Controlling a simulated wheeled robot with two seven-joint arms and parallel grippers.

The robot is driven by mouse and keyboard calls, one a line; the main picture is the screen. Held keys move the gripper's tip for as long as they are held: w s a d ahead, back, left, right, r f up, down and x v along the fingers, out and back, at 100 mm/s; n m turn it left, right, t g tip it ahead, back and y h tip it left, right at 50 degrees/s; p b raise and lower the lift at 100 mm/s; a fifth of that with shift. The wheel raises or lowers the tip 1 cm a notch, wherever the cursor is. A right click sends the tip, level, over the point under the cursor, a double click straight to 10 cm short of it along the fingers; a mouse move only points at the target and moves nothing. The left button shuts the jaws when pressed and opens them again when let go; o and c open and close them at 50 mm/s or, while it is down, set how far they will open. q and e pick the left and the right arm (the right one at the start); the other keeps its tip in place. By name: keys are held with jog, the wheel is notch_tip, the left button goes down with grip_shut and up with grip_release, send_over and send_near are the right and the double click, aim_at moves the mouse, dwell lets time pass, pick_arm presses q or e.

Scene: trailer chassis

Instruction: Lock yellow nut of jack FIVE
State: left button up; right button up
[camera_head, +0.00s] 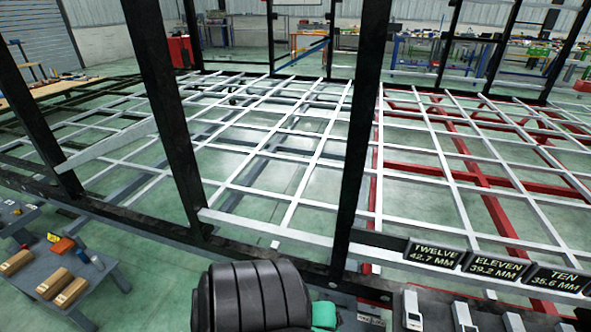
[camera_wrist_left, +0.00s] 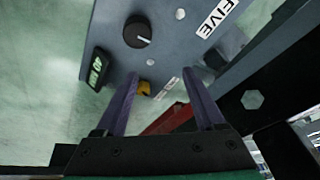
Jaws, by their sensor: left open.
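In the left wrist view, the grey jack box labelled FIVE (camera_wrist_left: 180,45) fills the upper middle, seen at a tilt. A black knob with a white mark (camera_wrist_left: 138,33) and a dark display with green digits (camera_wrist_left: 97,68) are on the box. Jack FIVE cannot be made out in the head view. My right gripper is not in view.
In the head view, a white and red chassis frame (camera_head: 290,215) spans the floor between black upright posts (camera_head: 165,110). Signs for TWELVE (camera_head: 435,253), ELEVEN (camera_head: 497,267) and TEN (camera_head: 557,279) stand at right. A grey bench (camera_head: 110,268) is at left. A red bar (camera_wrist_left: 168,120) lies near the fingers.

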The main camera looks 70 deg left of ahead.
pick_arm(q)
jog(key=s+d+f+m+g+p, duration=0.1)
jog(key=s+d+p, duration=0.2)
jog(key=s, duration=0.5)
jog(key=s+d+m+g+h+p, duration=0.1)
jog(key=s+d+p, duration=0.2)
jog(key=s+d, duration=0.3)
jog(key=shift+s+f+p, duration=0.35)
jog(key=shift+s+f, duration=0.05)
jog(key=shift+s, duration=0.75)
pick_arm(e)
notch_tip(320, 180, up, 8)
pick_arm(q)
jog(key=shift+d, duration=0.1)
